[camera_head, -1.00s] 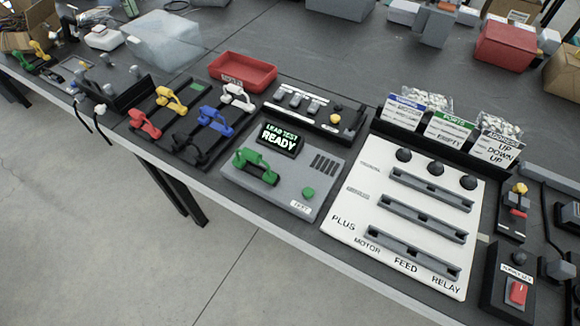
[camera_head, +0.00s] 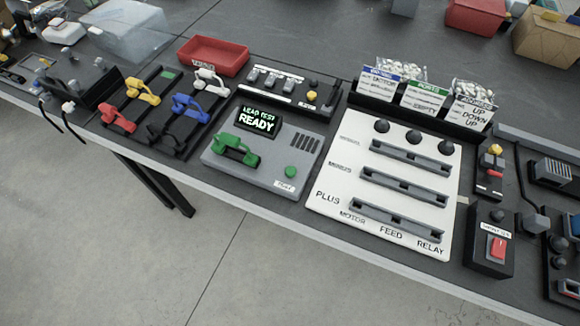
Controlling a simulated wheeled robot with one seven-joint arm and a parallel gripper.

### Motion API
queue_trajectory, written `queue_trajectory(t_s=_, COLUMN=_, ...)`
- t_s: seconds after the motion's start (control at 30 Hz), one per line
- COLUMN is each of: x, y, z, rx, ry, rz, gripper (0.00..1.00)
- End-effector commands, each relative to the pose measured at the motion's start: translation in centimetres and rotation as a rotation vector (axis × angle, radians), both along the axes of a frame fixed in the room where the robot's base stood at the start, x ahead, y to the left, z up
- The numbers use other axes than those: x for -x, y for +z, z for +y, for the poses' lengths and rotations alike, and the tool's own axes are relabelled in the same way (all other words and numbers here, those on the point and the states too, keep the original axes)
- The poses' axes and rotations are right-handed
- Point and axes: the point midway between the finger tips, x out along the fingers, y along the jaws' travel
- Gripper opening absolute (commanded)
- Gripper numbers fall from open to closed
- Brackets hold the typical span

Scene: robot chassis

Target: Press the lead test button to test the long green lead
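The grey lead tester (camera_head: 230,171) sits near the front edge of the bench, left of the white board. A green lead (camera_head: 235,147) lies on its left part. The tester's small screen (camera_head: 258,121) reads "LEAD TEST READY" in green and white. A round green button (camera_head: 291,171) is at the tester's right front, above a small white label too blurred to read for sure. My gripper is not in view, and nothing touches the button or the lead.
Left of the tester are racks with red (camera_head: 118,119), yellow (camera_head: 143,90), blue (camera_head: 190,107) and white leads (camera_head: 210,82). A red tray (camera_head: 213,56) stands behind. The white board (camera_head: 385,185) with grey rails is to the right, then a red switch (camera_head: 498,248). Open floor lies in front.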

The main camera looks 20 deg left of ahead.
Motion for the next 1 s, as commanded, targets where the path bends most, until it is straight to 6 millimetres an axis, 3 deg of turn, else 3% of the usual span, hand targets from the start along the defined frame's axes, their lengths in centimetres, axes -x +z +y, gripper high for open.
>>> queue_trajectory(t_s=0.13, x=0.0, y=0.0, z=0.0, rx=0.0, ry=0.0, rz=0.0, gripper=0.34)
queue_trajectory(t_s=0.3, x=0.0, y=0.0, z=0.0, rx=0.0, ry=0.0, rz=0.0, gripper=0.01)
queue_trajectory(t_s=1.0, x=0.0, y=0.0, z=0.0, rx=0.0, ry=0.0, rz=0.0, gripper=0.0)
